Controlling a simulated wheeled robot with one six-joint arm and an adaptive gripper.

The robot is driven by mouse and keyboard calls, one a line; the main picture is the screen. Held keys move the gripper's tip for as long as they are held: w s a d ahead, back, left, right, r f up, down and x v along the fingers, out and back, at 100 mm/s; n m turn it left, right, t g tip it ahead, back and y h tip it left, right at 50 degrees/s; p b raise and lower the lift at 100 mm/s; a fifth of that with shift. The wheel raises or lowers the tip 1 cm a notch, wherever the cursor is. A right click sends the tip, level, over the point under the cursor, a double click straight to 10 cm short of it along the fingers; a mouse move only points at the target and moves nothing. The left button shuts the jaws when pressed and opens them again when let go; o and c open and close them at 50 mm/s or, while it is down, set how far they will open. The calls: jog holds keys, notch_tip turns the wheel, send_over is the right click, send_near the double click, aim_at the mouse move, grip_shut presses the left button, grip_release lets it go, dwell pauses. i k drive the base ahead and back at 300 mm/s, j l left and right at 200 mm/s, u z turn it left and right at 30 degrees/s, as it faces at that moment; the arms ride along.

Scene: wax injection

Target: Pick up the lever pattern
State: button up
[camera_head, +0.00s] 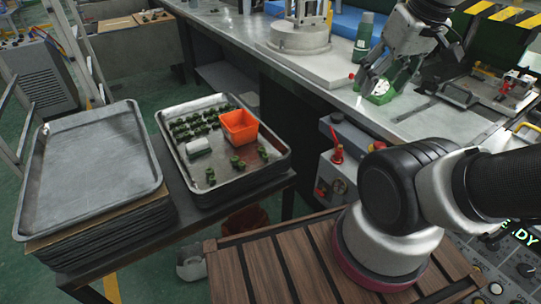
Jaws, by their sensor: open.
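My gripper (366,88) is at the upper right, over the pale work surface of the machine. Its fingers are spread and point down. A green part with a white round face (381,90) lies right by the fingers, partly hidden by them; I cannot tell whether they touch it. Several small dark green patterns (203,126) stand in rows in the metal tray (240,188) at centre left, with a few loose ones (237,163) towards its front. I cannot tell from this view which green piece is the lever pattern.
An orange box (239,126) and a small white item (197,147) are in the metal tray. Stacked empty trays (90,170) stand at left. A slatted wooden top (290,265) is in front.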

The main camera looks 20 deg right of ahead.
aim_at(261, 150)
jog(key=i+j, duration=0.15)
jog(key=j, duration=0.3)
jog(key=i+j+z, duration=0.1)
jog(key=j, duration=0.35)
jog(key=i+j, duration=0.15)
jog(key=j, duration=0.3)
jog(key=z, duration=0.05)
